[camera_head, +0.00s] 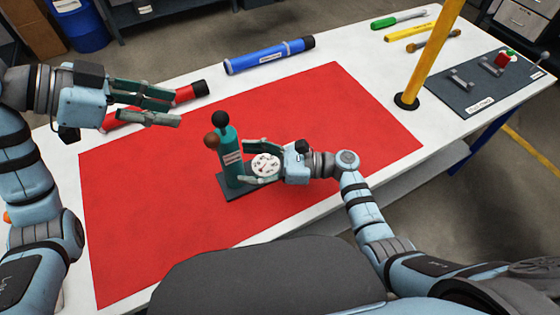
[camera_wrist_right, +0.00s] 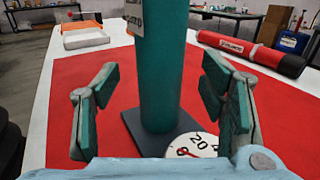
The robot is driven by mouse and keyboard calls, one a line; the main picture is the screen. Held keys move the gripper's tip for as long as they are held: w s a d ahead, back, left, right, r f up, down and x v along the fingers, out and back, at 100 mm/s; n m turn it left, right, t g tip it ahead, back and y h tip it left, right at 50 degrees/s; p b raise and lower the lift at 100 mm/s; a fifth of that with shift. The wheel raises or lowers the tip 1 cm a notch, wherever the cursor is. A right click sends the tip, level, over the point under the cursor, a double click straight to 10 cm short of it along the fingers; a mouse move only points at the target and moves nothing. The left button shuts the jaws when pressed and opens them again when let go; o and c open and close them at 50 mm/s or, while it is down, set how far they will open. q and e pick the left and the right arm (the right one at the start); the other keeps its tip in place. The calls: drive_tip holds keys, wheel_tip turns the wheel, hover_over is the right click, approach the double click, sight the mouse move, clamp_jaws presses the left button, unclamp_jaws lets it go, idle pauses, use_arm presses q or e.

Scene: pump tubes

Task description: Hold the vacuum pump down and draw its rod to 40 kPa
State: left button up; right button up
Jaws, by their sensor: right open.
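The vacuum pump (camera_head: 231,150) is a teal upright cylinder on a dark square base (camera_head: 234,190), standing on the red mat. It has a black knob (camera_head: 218,118) on top and a brown ball (camera_head: 211,141) at its upper left. Its round white gauge (camera_head: 265,163) faces up; the wrist view shows part of the dial (camera_wrist_right: 192,147) with a red needle. My right gripper (camera_head: 247,161) is open, its fingers on either side of the gauge, pointing at the cylinder (camera_wrist_right: 162,75). No contact shows in the wrist view. My left gripper (camera_head: 177,108) is open and empty, left of the pump.
The red mat (camera_head: 340,115) is mostly clear. A red tube (camera_head: 185,95) lies behind my left gripper and a blue tube (camera_head: 268,55) at the back edge. A yellow post (camera_head: 428,55) stands right. A grey board (camera_head: 480,88) with fittings lies at far right.

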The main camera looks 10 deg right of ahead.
drive_tip(key=x, duration=0.4)
